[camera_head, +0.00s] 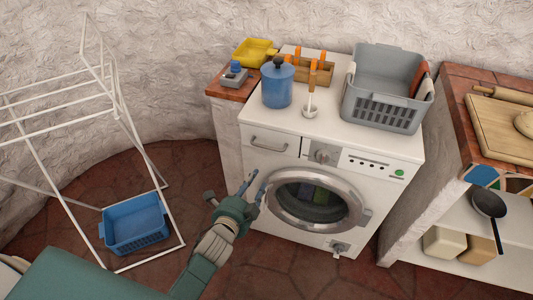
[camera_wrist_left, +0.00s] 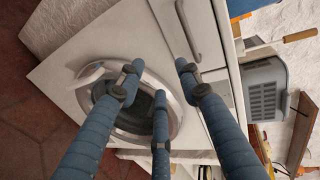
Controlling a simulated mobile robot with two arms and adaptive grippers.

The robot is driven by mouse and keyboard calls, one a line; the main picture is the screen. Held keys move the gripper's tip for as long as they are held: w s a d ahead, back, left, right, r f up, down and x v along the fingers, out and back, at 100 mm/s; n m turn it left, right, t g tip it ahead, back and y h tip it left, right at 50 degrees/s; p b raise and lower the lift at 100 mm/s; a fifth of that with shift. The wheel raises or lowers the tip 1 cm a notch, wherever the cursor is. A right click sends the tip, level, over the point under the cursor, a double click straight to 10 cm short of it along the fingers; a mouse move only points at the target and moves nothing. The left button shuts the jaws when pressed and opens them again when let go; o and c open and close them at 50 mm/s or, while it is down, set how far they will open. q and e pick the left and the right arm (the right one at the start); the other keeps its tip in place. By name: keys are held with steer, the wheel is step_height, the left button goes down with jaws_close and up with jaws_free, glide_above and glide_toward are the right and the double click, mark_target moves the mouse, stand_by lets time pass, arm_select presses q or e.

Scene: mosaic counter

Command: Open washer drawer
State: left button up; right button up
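The white washer (camera_head: 300,180) stands against the wall, its round door shut with coloured cloth behind the glass. Its drawer (camera_head: 272,139) is at the top left of the front, looks shut and has a grey bar handle (camera_head: 269,146). My left gripper (camera_head: 256,183) is in front of the washer, below the drawer and left of the round door. Its blue fingers are spread and empty. In the left wrist view the drawer handle (camera_wrist_left: 188,30) lies beyond the fingertips, apart from them. My right gripper is not in view.
On the washer top stand a blue canister (camera_head: 277,87), a wooden-handled brush (camera_head: 311,90), a wooden caddy (camera_head: 312,70) and a grey basket (camera_head: 382,88). A white drying rack (camera_head: 140,150) and blue basket (camera_head: 135,224) are at left. A shelf counter (camera_head: 455,130) is at right.

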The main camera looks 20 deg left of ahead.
arm_select(q)
step_height(320, 180, up, 4)
steer(key=w+r+m+t, duration=0.1)
steer(key=x, duration=1.1)
steer(key=shift+f, duration=0.2)
steer(key=shift+s, duration=0.1)
jaws_close()
